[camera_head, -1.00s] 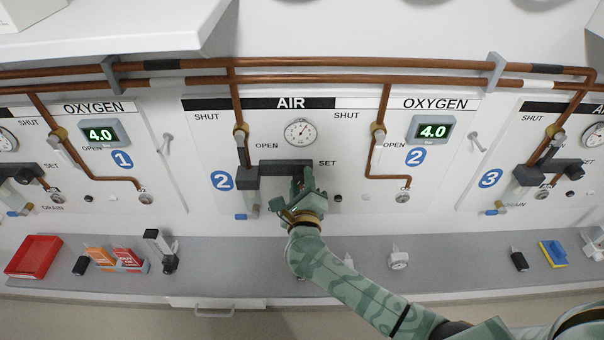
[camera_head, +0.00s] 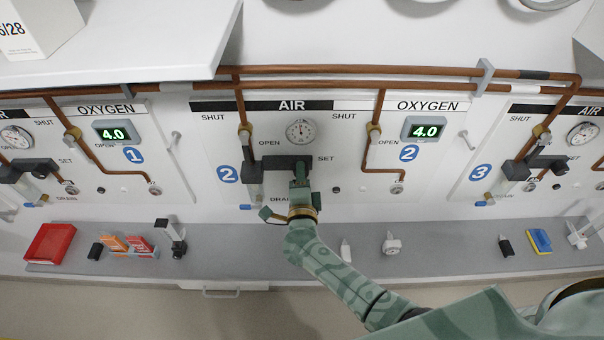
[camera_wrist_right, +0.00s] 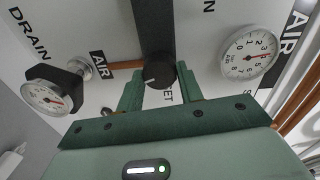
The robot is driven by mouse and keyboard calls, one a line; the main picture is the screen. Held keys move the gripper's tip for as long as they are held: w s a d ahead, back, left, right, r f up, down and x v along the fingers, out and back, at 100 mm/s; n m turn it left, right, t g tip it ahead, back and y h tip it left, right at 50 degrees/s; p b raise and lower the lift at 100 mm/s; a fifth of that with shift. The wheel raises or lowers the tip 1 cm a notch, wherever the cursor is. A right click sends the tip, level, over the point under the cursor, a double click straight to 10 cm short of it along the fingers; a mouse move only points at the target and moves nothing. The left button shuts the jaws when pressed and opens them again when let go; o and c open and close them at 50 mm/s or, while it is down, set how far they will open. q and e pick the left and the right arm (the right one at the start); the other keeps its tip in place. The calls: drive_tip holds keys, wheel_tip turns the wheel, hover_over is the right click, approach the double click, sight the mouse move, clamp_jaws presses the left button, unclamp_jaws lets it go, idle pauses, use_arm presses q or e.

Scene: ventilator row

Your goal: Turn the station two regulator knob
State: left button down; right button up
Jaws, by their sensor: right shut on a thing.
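The station two regulator is a dark block (camera_head: 284,163) on the AIR panel, below a round gauge (camera_head: 300,131). Its black knob (camera_wrist_right: 160,70) shows in the right wrist view, with a pale mark on its face, at the word SET. My right gripper (camera_wrist_right: 160,86) is shut on the knob, one green finger on each side. In the head view my right gripper (camera_head: 300,178) reaches up to the regulator and hides the knob. The regulator's gauge also shows in the right wrist view (camera_wrist_right: 249,51). My left gripper is not in view.
Copper pipes (camera_head: 380,110) run beside and above the panel. A grey ledge (camera_head: 225,245) below carries a red tray (camera_head: 50,243), a leaflet holder (camera_head: 128,246) and several small parts. Stations one and three flank the panel. A white cabinet (camera_head: 110,50) overhangs at upper left.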

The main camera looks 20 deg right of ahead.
drive_tip(key=shift+n, duration=0.3)
drive_tip(key=o, duration=1)
drive_tip(key=p+v, duration=0.3)
drive_tip(key=v, duration=0.4)
drive_tip(key=shift+s+a, duration=0.15)
drive_tip(key=shift+s, duration=0.1)
